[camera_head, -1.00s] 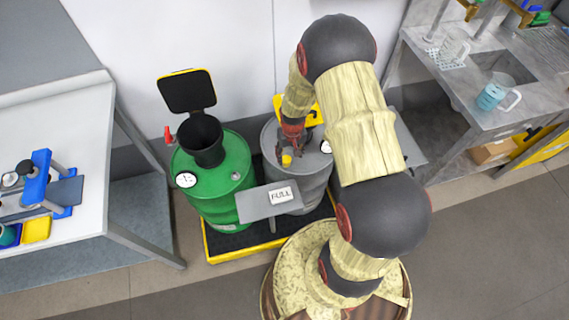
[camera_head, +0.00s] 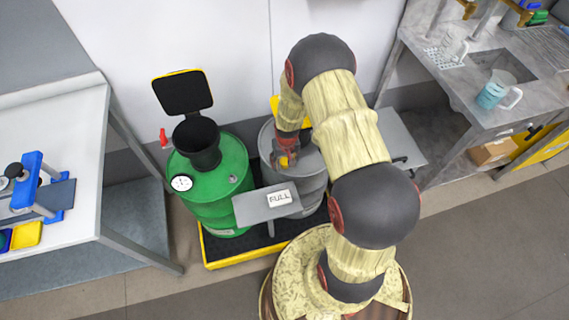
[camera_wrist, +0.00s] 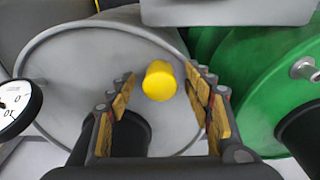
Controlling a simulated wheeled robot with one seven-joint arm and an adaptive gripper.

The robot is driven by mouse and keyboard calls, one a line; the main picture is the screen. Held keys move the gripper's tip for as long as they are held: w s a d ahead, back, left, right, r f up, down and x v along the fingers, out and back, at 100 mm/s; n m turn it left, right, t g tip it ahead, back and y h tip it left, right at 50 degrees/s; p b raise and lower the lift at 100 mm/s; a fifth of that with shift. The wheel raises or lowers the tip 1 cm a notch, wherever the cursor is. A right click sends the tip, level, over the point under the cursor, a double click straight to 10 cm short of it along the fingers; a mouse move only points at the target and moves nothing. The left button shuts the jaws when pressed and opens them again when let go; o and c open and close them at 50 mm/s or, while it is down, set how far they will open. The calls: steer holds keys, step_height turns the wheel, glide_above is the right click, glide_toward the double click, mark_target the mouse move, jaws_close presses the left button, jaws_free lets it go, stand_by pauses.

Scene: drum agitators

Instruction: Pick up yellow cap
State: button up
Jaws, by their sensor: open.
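The yellow cap (camera_wrist: 160,81) is a small cylinder above the lid of the grey drum (camera_wrist: 75,67). In the wrist view it lies between the two fingers of my gripper (camera_wrist: 163,84). The fingers are open, with a gap visible on each side of the cap. In the head view my gripper (camera_head: 286,153) is at the cap (camera_head: 284,162) over the grey drum (camera_head: 311,182), and partly hides it. What the cap is attached to underneath is hidden.
A green drum (camera_head: 231,181) with a black funnel (camera_head: 199,142) and raised lid stands to the left. A grey plate with a "FULL" sign (camera_head: 281,198) is in front of the drums. Workbenches stand left (camera_head: 62,140) and right (camera_head: 455,85).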

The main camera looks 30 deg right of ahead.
steer(key=shift+c, duration=0.7)
steer(key=c, duration=0.7)
steer(key=shift+c, duration=0.9)
steer(key=shift+r, duration=0.2)
steer(key=shift+r+p, duration=0.35)
steer(key=shift+r, duration=0.25)
steer(key=s+a+r+p, duration=0.4)
steer(key=s+r+p, duration=0.1)
steer(key=s+r, duration=0.6)
steer(key=shift+s+r, duration=0.3)
steer(key=shift+s, duration=0.95)
